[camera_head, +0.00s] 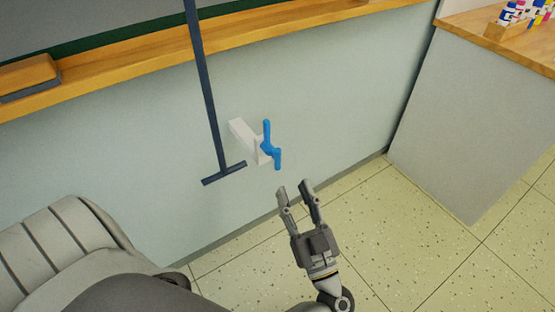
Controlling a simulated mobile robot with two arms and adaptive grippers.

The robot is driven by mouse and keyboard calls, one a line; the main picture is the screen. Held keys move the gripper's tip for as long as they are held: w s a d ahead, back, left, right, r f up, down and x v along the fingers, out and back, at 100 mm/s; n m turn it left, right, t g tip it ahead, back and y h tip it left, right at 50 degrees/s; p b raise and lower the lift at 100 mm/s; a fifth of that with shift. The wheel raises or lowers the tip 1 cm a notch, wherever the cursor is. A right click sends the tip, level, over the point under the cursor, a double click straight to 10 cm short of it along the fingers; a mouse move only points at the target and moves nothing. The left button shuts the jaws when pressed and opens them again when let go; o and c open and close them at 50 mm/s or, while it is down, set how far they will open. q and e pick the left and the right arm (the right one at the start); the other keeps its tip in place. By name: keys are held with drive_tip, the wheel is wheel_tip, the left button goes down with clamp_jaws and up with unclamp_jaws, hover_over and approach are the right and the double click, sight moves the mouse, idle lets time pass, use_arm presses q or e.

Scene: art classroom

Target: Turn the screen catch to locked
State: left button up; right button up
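The screen catch is a blue handle (268,146) on the end of a white block (243,134) that sticks out from the pale wall. The handle stands close to upright, its top leaning slightly left. Whether this position counts as locked cannot be told from the view.
A dark pole with a crossbar foot (224,173) hangs just left of the catch. A wooden ledge (150,71) with an eraser-like block (28,77) runs above. A grey cabinet (440,125) with a wooden top and small bottles (515,13) stands right. The speckled floor between is clear.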

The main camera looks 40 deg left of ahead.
sight(279, 156)
use_arm(q)
drive_tip(key=x, duration=1)
drive_tip(key=shift+w+a+r, duration=0.15)
drive_tip(key=shift+a, duration=0.2)
drive_tip(key=shift+c, duration=0.4)
clamp_jaws()
